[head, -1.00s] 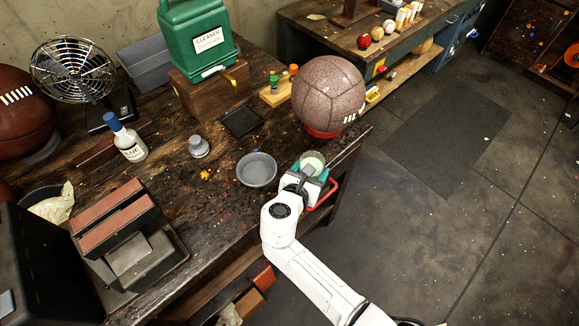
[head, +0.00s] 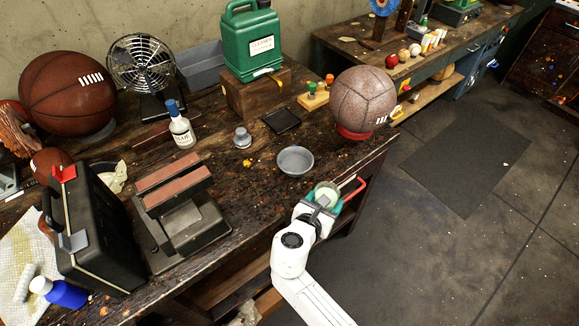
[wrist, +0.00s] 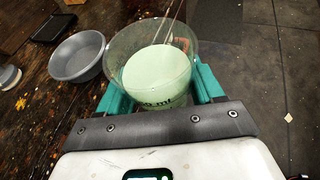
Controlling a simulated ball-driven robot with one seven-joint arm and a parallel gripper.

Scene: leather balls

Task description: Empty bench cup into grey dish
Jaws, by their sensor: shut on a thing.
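My gripper (head: 324,197) is shut on a clear cup (wrist: 150,50), its teal fingers on either side of it. The cup holds pale green contents and looks roughly upright in the wrist view. A thin rod or wire shows at its far rim. In the head view the cup (head: 326,192) appears at the bench's front edge, below and right of the grey dish. The grey dish (head: 295,161) is a shallow round bowl on the bench and looks empty. It also shows left of the cup in the wrist view (wrist: 77,57), apart from it.
A speckled ball (head: 363,100) on a red ring stands behind the dish at right. A black tray (head: 281,121), a small grey pot (head: 243,138) and a glue bottle (head: 181,128) stand farther back. A red handle (head: 352,190) sticks out beside my gripper.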

